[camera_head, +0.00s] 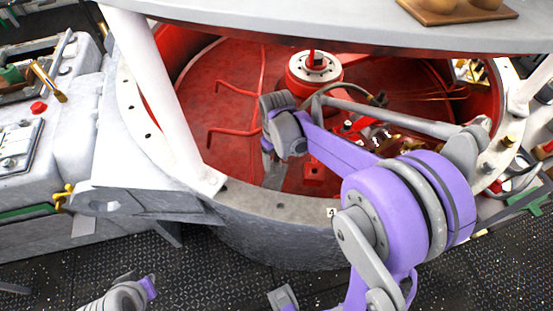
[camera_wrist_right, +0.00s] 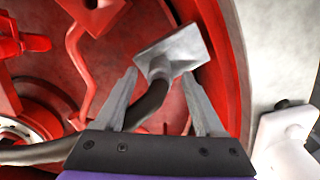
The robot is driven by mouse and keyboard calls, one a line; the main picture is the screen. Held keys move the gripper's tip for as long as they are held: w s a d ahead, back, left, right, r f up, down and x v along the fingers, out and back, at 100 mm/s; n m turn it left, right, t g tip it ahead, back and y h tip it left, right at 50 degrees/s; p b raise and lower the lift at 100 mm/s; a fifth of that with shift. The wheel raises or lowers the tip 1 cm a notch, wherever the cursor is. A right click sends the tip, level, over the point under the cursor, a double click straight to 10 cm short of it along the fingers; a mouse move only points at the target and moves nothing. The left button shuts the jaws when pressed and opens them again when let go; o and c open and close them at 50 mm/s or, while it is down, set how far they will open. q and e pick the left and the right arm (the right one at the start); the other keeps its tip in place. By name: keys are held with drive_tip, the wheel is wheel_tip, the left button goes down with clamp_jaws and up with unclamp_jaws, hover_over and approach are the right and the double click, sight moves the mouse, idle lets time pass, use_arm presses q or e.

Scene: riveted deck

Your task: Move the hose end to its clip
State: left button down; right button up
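The hose end (camera_wrist_right: 172,50) is a grey block with a flat plate. A dark hose (camera_wrist_right: 150,106) runs from it down and to the left in the right wrist view. My right gripper (camera_wrist_right: 160,74) is open, with its two grey fingers on either side of the hose end's neck. I see no clear contact between the fingers and the neck. In the head view my right gripper (camera_head: 271,172) points down into the red basin, and the hose end is not clearly visible there. I cannot make out which part is the clip.
The round red basin (camera_head: 225,75) has thin red pipes inside, a hub (camera_head: 315,68) and a pale rim (camera_head: 265,199). A white post (camera_head: 155,95) stands at its left, and a grey top (camera_head: 350,25) overhangs it. Grey machinery (camera_head: 70,125) fills the left side.

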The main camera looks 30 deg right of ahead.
wheel_tip(320, 180, up, 11)
drive_tip(key=shift+p, duration=0.45)
drive_tip(key=shift+f, duration=0.1)
idle(0.5)
drive_tip(key=s+a+f+t, duration=0.1)
drive_tip(key=s+a, duration=0.1)
drive_tip(key=s, duration=0.3)
drive_tip(key=s+a+f+m+t+p, duration=0.1)
drive_tip(key=s+a+t, duration=0.1)
drive_tip(key=s, duration=0.3)
drive_tip(key=s+a+f+t+p, duration=0.1)
drive_tip(key=s+a+t, duration=0.1)
drive_tip(key=s, duration=0.3)
drive_tip(key=shift+a+m, duration=0.25)
drive_tip(key=shift+m, duration=0.15)
drive_tip(key=shift+s+a+f, duration=0.15)
drive_tip(key=shift+s+f, duration=0.1)
drive_tip(key=shift+s, duration=0.05)
